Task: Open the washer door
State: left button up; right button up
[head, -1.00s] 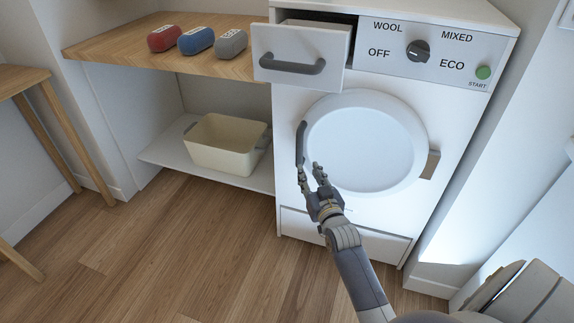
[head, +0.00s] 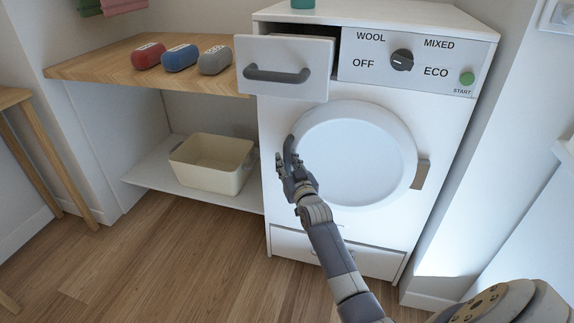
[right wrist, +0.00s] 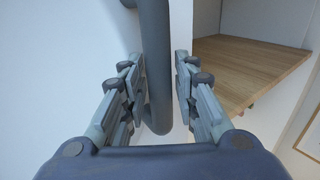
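The washer door (head: 357,155) is a round white door on the washer front and looks shut. Its dark grey vertical handle (head: 289,150) is on the door's left edge, and its hinge (head: 421,174) is on the right. My right gripper (head: 287,164) is at the handle and covers its lower part. In the right wrist view the handle (right wrist: 157,75) stands between the two open fingers of my right gripper (right wrist: 155,88), with a gap on the right side; contact on the left is unclear. My left gripper is not in view.
The detergent drawer (head: 283,85) stands pulled out above the handle. A wooden shelf (head: 110,80) with red, blue and grey capsules is to the left. A cream basket (head: 212,178) sits on the lower white shelf. The dial (head: 402,60) and green start button (head: 467,78) are above the door.

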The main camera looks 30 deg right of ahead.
jog(key=shift+w, duration=0.1)
grip_shut()
